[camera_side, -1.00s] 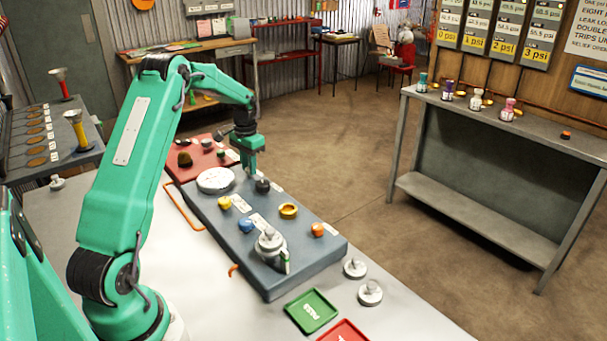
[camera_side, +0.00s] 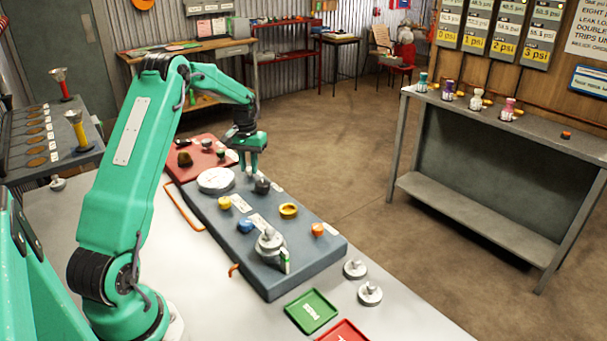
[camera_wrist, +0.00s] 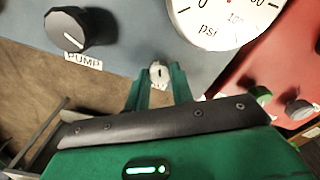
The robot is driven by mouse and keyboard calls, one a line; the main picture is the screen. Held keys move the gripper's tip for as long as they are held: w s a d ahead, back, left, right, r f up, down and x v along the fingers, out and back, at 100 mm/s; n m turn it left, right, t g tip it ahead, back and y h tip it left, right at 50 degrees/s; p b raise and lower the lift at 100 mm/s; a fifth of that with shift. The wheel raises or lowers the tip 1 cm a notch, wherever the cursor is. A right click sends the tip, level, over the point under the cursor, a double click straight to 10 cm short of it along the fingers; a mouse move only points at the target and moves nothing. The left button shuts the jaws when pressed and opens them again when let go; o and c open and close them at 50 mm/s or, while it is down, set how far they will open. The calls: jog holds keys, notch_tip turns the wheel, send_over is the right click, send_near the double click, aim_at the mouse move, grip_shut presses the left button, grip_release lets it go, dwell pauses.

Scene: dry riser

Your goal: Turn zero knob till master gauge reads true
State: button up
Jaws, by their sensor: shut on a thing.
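The master gauge (camera_side: 216,180) is a round white dial on the blue-grey panel (camera_side: 262,206). The wrist view shows only part of its dial (camera_wrist: 212,22), marked psi, with the needle not clearly visible. The small pale zero knob (camera_wrist: 159,72) sits at the panel edge beside the gauge. My gripper (camera_wrist: 160,82) is shut on the zero knob, one green finger on each side. In the side view my gripper (camera_side: 252,168) points down just right of the gauge and hides the knob.
A black pump knob (camera_wrist: 82,28) is near my gripper. Yellow, blue and orange knobs and a yellow ring (camera_side: 288,211) stand farther along the panel. A red panel (camera_side: 195,160) adjoins behind the gauge. A green tray (camera_side: 311,311) lies in front.

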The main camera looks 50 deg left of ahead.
aim_at(249, 168)
jog(key=shift+n, duration=1.3)
jog(key=o, duration=1)
jog(key=shift+r, duration=0.15)
jog(key=shift+r, duration=3.8)
